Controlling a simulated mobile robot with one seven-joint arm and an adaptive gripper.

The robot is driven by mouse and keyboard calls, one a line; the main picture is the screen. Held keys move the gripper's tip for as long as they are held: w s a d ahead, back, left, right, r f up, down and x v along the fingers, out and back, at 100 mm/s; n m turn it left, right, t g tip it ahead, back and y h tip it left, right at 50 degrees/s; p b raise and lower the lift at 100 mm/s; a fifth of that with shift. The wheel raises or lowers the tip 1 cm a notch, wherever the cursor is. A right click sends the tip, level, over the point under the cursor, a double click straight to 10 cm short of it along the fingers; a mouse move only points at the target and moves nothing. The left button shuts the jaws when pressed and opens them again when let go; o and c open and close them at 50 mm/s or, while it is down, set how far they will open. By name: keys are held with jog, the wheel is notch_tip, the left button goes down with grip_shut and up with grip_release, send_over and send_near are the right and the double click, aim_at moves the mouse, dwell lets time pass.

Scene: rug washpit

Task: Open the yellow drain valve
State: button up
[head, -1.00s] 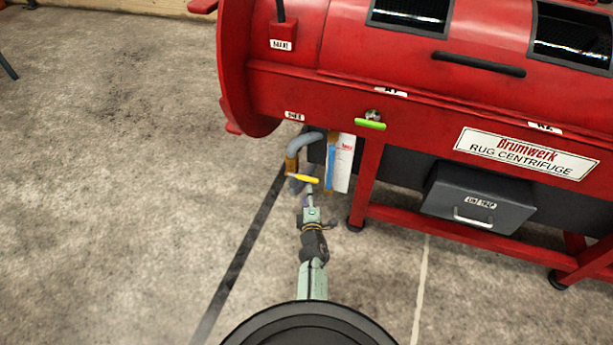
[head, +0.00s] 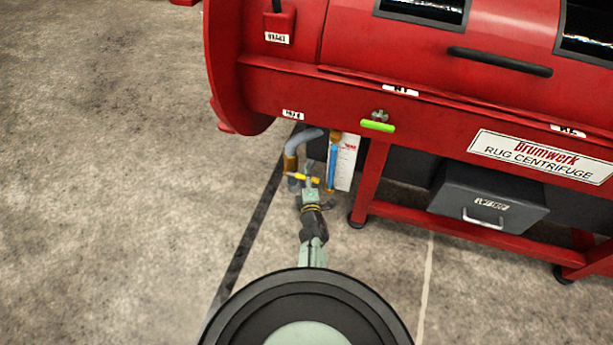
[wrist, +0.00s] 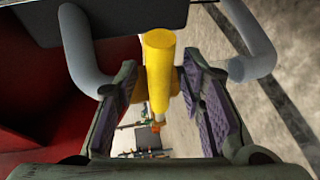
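The yellow drain valve's handle (head: 301,177) sticks out sideways at the lower end of a grey elbow pipe under the left end of the red machine. A brass-coloured fitting (head: 290,162) joins it to the pipe. My gripper (head: 311,178) is at the handle. In the wrist view the yellow handle (wrist: 160,65) stands between my two purple-padded fingers (wrist: 164,105). The fingers are apart, with a gap visible on each side of the handle. The handle hides part of the brass-coloured valve body behind it.
The red rug centrifuge (head: 340,95) stands above and to the right on red legs. A green-handled valve (head: 378,126) is on its front. A blue-and-white upright panel (head: 346,162) is just right of my gripper. A grey drawer box (head: 487,204) is at right. Floor at left is clear.

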jog(key=shift+c, duration=0.5)
grip_shut()
